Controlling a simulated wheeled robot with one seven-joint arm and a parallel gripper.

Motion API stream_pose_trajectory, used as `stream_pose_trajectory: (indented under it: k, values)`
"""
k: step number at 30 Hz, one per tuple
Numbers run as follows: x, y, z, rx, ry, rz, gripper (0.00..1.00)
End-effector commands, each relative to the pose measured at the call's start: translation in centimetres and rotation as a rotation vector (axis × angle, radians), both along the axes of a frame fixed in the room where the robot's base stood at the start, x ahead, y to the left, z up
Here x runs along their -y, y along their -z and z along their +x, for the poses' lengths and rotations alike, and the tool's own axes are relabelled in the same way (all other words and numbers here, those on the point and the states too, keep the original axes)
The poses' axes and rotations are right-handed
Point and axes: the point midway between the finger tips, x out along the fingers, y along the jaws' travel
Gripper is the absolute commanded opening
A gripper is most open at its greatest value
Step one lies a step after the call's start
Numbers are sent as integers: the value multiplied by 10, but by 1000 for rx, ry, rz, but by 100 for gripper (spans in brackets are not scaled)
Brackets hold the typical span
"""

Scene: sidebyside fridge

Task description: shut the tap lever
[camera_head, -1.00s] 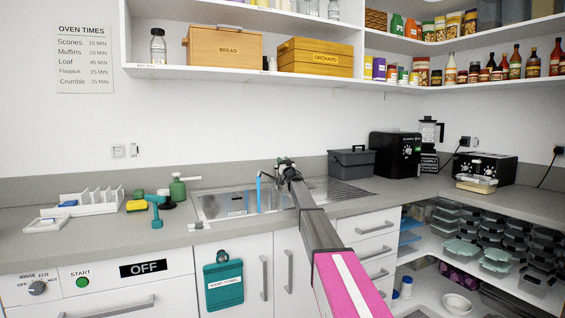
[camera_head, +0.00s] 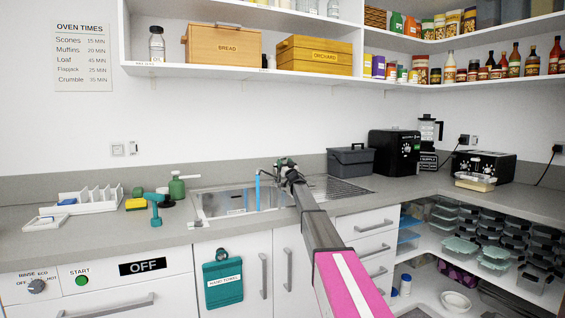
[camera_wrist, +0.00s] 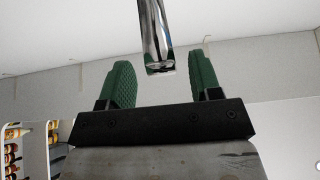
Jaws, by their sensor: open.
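The tap stands at the back of the steel sink (camera_head: 208,207). A blue stream of water (camera_head: 258,190) runs down from its spout in the head view. My gripper (camera_head: 283,163) is at the tap, and my arm and gripper hide most of it. In the wrist view a chrome tap part (camera_wrist: 155,40) comes down from the top edge between the two green fingers of my gripper (camera_wrist: 163,82). The fingers are apart, with a gap on each side of the chrome part. I cannot tell for sure whether this part is the lever.
A dark grey lidded box (camera_head: 351,162) stands right of the sink, near a black coffee machine (camera_head: 395,157). A green pump bottle (camera_head: 177,188), a teal tool (camera_head: 155,205) and a white rack (camera_head: 95,202) stand to the left. An upper shelf (camera_head: 240,75) runs above.

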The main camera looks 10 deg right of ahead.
Motion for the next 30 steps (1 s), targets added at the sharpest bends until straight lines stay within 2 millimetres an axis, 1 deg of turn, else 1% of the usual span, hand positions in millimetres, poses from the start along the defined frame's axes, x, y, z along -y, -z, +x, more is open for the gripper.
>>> stream_pose_trajectory:
  k: [1, 9, 12, 15, 18, 25, 26, 27, 29, 30]
  values:
    - [4, 0, -16, 1, 0, 0, 58]
    - [22, 0, -70, 0, 1, 0, 58]
    - [27, 0, -87, 0, 0, 0, 58]
    - [31, 0, -97, 0, 1, -1, 58]
    - [33, 0, -102, 0, 1, -1, 58]
    - [33, 0, -101, 0, 1, -1, 58]
    - [33, 0, -101, 0, 1, -1, 55]
    - [33, -1, -101, -1, 1, -1, 42]
    - [34, -1, -99, -4, 5, 0, 22]
    - [34, -2, -97, -10, 13, 0, 9]
